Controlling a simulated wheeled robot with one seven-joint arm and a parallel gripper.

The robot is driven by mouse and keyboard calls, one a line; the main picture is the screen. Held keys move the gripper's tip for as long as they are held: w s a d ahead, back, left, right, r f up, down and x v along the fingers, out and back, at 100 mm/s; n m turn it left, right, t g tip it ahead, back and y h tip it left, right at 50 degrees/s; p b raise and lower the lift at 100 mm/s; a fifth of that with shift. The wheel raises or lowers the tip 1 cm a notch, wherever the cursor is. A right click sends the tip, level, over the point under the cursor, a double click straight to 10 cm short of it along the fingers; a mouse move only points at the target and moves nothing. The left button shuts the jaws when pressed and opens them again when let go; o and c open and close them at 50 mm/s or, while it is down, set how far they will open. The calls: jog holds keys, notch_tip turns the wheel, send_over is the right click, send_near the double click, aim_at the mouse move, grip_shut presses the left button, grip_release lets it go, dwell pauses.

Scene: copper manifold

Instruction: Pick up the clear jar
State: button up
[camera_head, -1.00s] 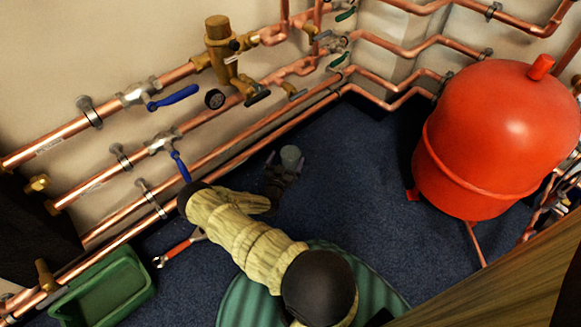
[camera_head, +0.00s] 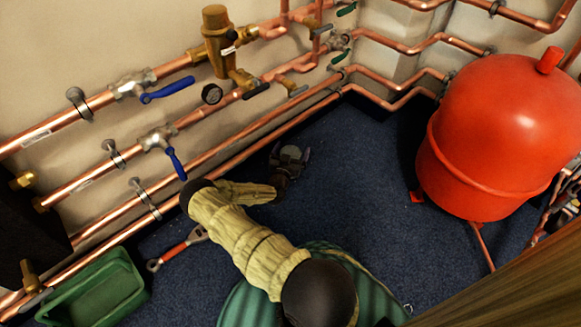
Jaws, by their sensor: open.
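The clear jar (camera_head: 291,152) looks like a small grey, see-through shape on the dark blue carpet, near the pipes at the back. My gripper (camera_head: 289,157) is at the jar, with its dark fingers open on either side of it. The fingers hide part of the jar, and I cannot tell whether they touch it. My arm in its yellowish sleeve reaches up to it from the bottom centre.
Copper pipes (camera_head: 215,157) with blue-handled valves run along the left wall. A red tank (camera_head: 500,135) stands at right. A red-handled wrench (camera_head: 178,249) and green tray (camera_head: 97,298) lie at lower left. Carpet between gripper and tank is clear.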

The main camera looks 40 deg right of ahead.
dwell(0.4)
jog(key=shift+r, duration=0.1)
jog(key=c, duration=2.1)
jog(key=shift+r, duration=0.1)
notch_tip(320, 180, up, 10)
jog(key=p, duration=0.7)
